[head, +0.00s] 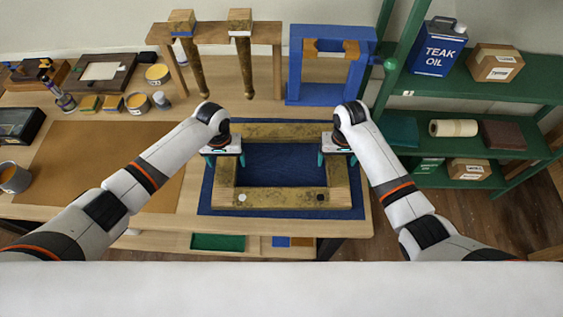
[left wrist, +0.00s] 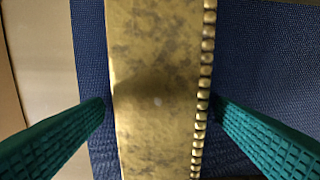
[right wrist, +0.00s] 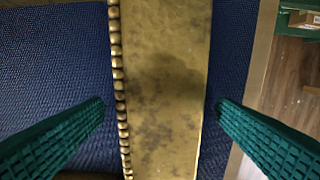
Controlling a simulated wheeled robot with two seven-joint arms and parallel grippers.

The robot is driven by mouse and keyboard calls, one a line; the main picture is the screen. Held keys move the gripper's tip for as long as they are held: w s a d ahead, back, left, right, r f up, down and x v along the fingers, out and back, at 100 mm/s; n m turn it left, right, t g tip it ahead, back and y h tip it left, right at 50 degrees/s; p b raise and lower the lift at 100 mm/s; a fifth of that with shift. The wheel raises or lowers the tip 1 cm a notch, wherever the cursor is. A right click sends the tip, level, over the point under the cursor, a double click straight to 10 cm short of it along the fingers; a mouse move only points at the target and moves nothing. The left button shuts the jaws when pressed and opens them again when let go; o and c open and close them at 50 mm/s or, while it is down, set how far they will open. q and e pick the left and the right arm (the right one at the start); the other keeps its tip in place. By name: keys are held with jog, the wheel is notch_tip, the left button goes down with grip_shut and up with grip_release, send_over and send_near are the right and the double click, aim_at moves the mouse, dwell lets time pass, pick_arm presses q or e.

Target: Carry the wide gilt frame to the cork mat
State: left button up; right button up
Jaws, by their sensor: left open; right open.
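The wide gilt frame (head: 282,198) lies flat on a blue mat (head: 282,165) at the front right of the table. My left gripper (head: 222,158) is open over its left side; in the left wrist view the gilt bar (left wrist: 157,90) runs between the two green fingers (left wrist: 160,110). My right gripper (head: 338,157) is open over its right side; in the right wrist view the bar (right wrist: 165,90) lies between the fingers (right wrist: 160,110), with a gap on each side. The brown cork mat (head: 100,165) lies bare on the table to the left.
Two gilt legs (head: 242,65) hang from a wooden rack behind the frame, beside a blue stand (head: 295,80). Tins and small pots (head: 137,103) stand behind the cork mat. A grey mug (head: 14,178) stands at its left. A green shelf (head: 470,90) rises at right.

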pick_arm(q)
jog(key=c, duration=1.5)
pick_arm(e)
jog(key=c, duration=1.5)
pick_arm(q)
jog(key=shift+r, duration=0.15)
pick_arm(e)
jog(key=shift+r, duration=0.15)
